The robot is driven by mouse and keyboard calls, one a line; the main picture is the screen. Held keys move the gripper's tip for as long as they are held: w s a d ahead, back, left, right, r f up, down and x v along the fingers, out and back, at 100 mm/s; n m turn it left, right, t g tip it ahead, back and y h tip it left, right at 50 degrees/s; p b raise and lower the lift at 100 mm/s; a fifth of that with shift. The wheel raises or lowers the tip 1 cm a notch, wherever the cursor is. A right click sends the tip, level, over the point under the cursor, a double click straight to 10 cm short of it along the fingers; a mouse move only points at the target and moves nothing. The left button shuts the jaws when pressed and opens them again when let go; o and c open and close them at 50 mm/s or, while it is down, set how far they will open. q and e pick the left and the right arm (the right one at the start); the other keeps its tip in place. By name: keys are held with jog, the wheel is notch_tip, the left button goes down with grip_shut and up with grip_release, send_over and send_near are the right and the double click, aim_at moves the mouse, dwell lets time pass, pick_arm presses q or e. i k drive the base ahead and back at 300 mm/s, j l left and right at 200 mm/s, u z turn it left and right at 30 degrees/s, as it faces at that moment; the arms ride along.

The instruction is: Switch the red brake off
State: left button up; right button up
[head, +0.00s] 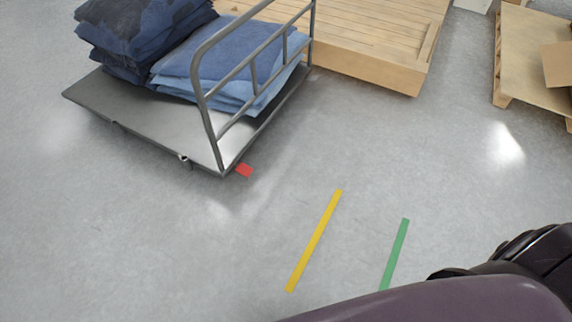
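The red brake (244,170) is a small flat red piece at the near corner of a grey platform cart (130,115). It sticks out low, close to the floor, just below the foot of the cart's metal rail. I cannot tell from this view whether it is pressed down or up. Neither gripper shows in the head view. Part of my own arm or body fills the lower right corner, well apart from the cart.
Folded dark and blue jeans (228,62) lie stacked on the cart behind its grey handrail (207,110). A wooden platform (375,68) and a pallet (525,65) stand behind. Yellow (315,240) and green (396,252) floor strips cross otherwise clear floor.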

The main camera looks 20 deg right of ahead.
aim_at(242, 168)
jog(key=l+z, duration=0.1)
jog(key=l, duration=0.3)
jog(key=i+l+u, duration=0.1)
jog(key=u, duration=0.4)
jog(key=i+l+u, duration=0.25)
jog(key=l, duration=0.2)
jog(key=l+u, duration=0.3)
jog(key=l, duration=0.15)
jog(key=l+u, duration=0.25)
jog(key=l, duration=0.2)
jog(key=l+u, duration=0.25)
jog(key=l, duration=3.35)
